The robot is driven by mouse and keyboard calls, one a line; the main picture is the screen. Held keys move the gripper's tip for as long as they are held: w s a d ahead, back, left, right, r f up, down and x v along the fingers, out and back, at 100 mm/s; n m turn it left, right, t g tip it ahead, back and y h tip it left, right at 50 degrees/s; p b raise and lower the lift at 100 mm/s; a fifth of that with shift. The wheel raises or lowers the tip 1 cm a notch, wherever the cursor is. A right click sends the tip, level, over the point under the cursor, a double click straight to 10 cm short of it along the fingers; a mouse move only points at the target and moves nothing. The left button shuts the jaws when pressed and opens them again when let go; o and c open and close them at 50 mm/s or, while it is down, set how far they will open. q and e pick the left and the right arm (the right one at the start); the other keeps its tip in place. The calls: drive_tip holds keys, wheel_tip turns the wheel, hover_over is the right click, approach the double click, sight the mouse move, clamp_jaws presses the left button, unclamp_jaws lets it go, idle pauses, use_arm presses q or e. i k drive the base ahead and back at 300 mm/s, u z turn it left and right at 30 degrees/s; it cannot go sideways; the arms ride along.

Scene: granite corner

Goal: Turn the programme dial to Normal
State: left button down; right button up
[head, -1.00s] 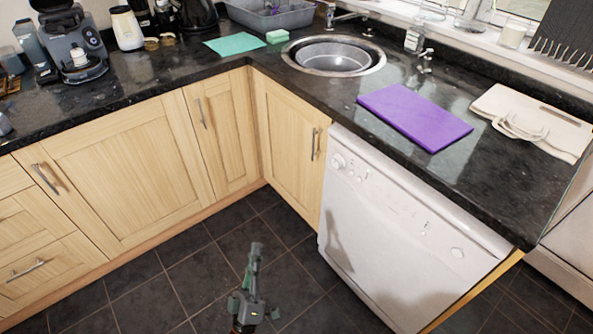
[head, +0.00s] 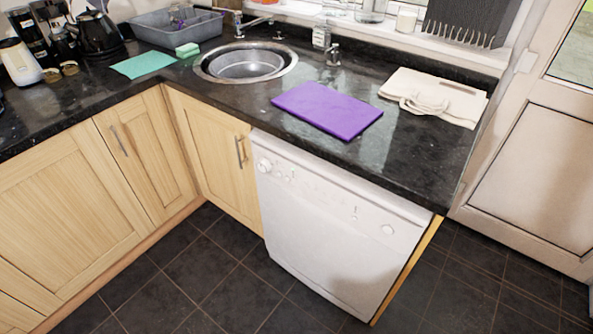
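The white dishwasher (head: 330,235) stands under the right-hand counter with its door closed. Its round programme dial (head: 264,166) is at the left end of the control panel (head: 340,198). The dial's markings are too small to read. Small buttons (head: 285,176) sit just right of the dial, and another round knob or button (head: 388,229) is near the panel's right end. Neither of my grippers shows in the head view now.
The dark granite counter (head: 400,160) overhangs the dishwasher and holds a purple board (head: 328,110), a folded cream cloth (head: 434,97) and a sink (head: 246,63). The dark tiled floor (head: 215,270) before the dishwasher is clear. A door (head: 535,150) stands at the right.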

sight(264, 166)
drive_tip(key=z, duration=1.15)
drive_tip(key=i, duration=0.75)
drive_tip(key=u, duration=2.45)
